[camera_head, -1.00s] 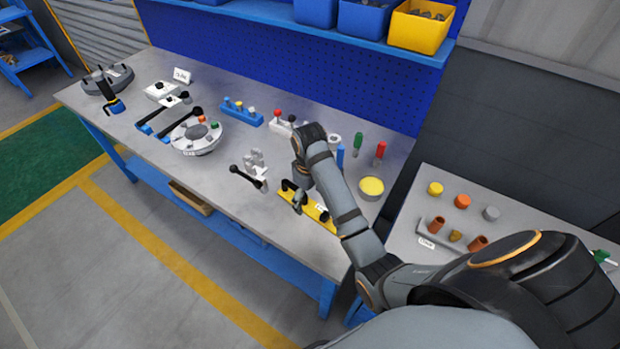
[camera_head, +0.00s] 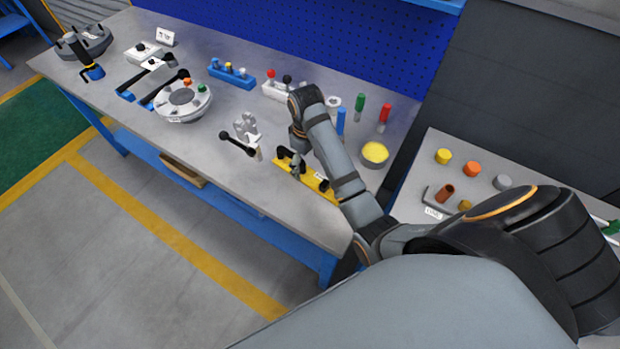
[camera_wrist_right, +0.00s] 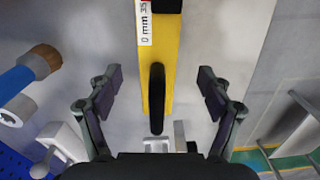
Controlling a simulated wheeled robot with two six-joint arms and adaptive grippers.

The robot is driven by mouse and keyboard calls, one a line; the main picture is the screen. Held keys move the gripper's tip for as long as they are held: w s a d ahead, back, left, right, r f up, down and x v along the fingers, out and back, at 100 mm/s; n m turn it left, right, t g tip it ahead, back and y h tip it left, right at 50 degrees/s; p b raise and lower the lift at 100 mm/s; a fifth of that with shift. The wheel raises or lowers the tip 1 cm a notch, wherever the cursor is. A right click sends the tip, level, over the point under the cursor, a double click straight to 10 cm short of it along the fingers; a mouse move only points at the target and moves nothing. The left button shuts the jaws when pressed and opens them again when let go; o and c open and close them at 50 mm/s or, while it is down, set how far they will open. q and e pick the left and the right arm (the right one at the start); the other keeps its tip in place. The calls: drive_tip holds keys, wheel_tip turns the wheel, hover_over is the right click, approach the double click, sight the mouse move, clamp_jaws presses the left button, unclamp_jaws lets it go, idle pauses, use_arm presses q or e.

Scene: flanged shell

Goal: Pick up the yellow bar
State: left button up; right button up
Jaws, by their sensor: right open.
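The yellow bar (camera_head: 316,183) lies on the grey workbench near its front right edge. It has black handles and a white label on top. In the right wrist view the yellow bar (camera_wrist_right: 166,62) runs down from the top edge, its end with a black handle (camera_wrist_right: 157,98) between my fingers. My right gripper (camera_head: 297,166) is over the left part of the bar in the head view. In the wrist view the right gripper (camera_wrist_right: 158,88) is open, one finger each side of the handle with clear gaps. My left gripper is not in view.
A grey bracket with a black-knobbed lever (camera_head: 238,145) stands left of the bar. A yellow-topped round pot (camera_head: 374,154), a blue cylinder (camera_head: 341,121) and red and green handles stand behind and to the right. A white flanged disc (camera_head: 183,103) is farther left.

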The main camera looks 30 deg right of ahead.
sight(308, 175)
drive_tip(key=f+b, duration=0.1)
drive_tip(key=f, duration=0.1)
drive_tip(key=f+b, duration=0.2)
drive_tip(key=shift+d+f, duration=0.2)
drive_tip(key=shift+f, duration=0.3)
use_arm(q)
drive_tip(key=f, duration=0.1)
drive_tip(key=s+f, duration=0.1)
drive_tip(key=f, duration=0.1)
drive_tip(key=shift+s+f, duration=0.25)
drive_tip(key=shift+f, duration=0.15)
use_arm(e)
drive_tip(key=shift+c, duration=1.3)
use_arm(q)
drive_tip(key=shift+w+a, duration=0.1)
use_arm(e)
drive_tip(key=shift+r, duration=0.2)
clamp_jaws()
